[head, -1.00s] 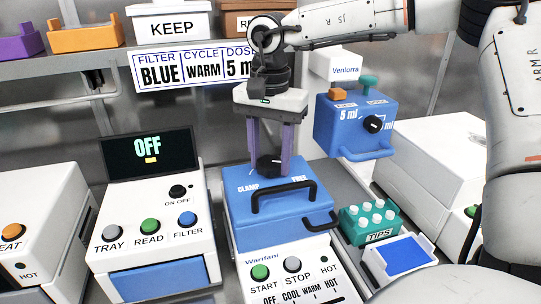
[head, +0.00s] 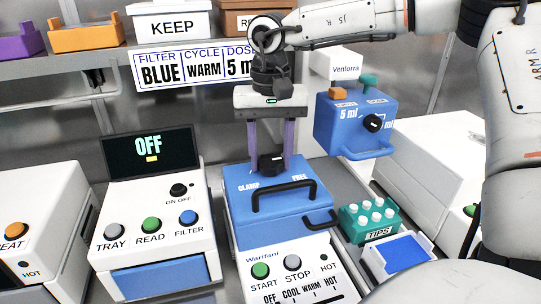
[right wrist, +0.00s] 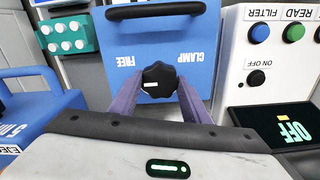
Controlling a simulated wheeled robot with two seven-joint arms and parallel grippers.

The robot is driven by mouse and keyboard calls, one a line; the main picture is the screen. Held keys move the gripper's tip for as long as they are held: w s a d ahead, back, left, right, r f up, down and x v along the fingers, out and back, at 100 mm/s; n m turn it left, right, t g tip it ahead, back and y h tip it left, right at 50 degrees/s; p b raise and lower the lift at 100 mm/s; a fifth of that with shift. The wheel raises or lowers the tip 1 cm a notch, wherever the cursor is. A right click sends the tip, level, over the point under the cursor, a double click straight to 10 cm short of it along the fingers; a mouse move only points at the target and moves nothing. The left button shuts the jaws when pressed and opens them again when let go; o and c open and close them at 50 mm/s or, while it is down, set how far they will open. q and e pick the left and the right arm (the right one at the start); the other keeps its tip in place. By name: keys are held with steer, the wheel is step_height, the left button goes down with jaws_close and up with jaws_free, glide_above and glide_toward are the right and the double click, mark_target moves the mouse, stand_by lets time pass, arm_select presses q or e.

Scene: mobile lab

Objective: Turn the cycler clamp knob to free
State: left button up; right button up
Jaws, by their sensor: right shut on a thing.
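The black clamp knob (head: 272,164) stands on top of the blue lid (head: 250,222) of the white cycler, between the printed words CLAMP at left and FREE at right. My right gripper (head: 270,161) points down from above, with its two purple fingers on either side of the knob, shut on it. In the right wrist view the knob (right wrist: 159,80) sits between the fingertips, its white mark on the left, toward the word FREE, which is at left there. The exact angle of the mark is hard to judge. My left gripper is not in view.
A black lid handle (head: 284,196) is just in front of the knob. A blue dosing box (head: 352,135) stands to the right, near my fingers. A green tip rack (head: 369,222) is at right, and the reader (head: 152,225) with its OFF screen stands left.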

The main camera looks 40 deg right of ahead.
mark_target(270, 160)
steer(key=o, duration=1)
steer(key=shift+o, duration=0.2)
step_height(270, 160, up, 10)
steer(key=shift+r, duration=0.25)
steer(key=shift+f, duration=0.1)
